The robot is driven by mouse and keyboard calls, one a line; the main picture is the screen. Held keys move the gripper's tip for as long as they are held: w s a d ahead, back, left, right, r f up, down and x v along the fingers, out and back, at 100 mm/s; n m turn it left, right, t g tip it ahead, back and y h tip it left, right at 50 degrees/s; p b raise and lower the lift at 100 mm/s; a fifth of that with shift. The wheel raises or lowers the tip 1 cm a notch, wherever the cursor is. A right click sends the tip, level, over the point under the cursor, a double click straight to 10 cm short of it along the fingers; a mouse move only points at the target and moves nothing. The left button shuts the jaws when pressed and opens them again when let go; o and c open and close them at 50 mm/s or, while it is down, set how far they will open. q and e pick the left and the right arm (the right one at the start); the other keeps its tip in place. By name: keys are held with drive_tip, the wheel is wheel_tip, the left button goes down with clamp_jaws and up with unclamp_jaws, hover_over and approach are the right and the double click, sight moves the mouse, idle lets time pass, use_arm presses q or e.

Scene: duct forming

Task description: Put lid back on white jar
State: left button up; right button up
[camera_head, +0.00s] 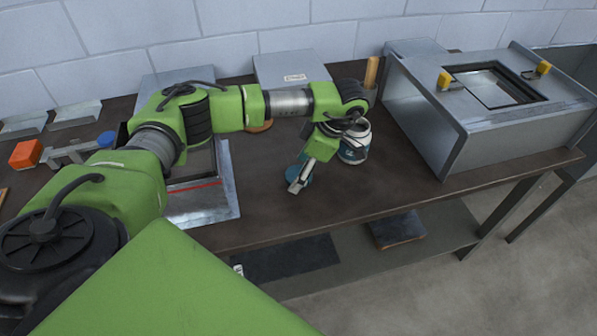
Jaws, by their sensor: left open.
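A white jar (354,148) with a dark and blue label stands upright on the workbench, just right of my left wrist. Its top is partly hidden by my arm. A round blue-teal lid (304,174) is at the bench surface, left of the jar and apart from it. My left gripper (297,187) points down over the lid and covers part of it. It is open; whether its fingers touch the lid cannot be told. My right gripper is not in view.
A metal box with yellow clamps (470,100) stands on the right of the brown bench (270,222). A metal sheet piece (205,200) lies left of the lid, and an orange block (26,153) is at far left. The bench front near the lid is clear.

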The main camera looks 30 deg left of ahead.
use_arm(q)
drive_tip(key=shift+f, duration=0.15)
drive_tip(key=c, duration=0.8)
drive_tip(key=shift+o, duration=0.2)
drive_tip(key=shift+r+b, duration=0.4)
drive_tip(key=shift+r, duration=0.15)
drive_tip(key=s+r, duration=0.1)
drive_tip(key=r, duration=0.1)
drive_tip(key=d+r+b, duration=0.1)
drive_tip(key=r, duration=0.1)
drive_tip(key=s+d+r+b, duration=0.1)
drive_tip(key=r, duration=0.1)
drive_tip(key=shift+s, duration=0.35)
drive_tip(key=s+d+r, duration=0.6)
drive_tip(key=s, duration=0.2)
drive_tip(key=shift+s, duration=0.35)
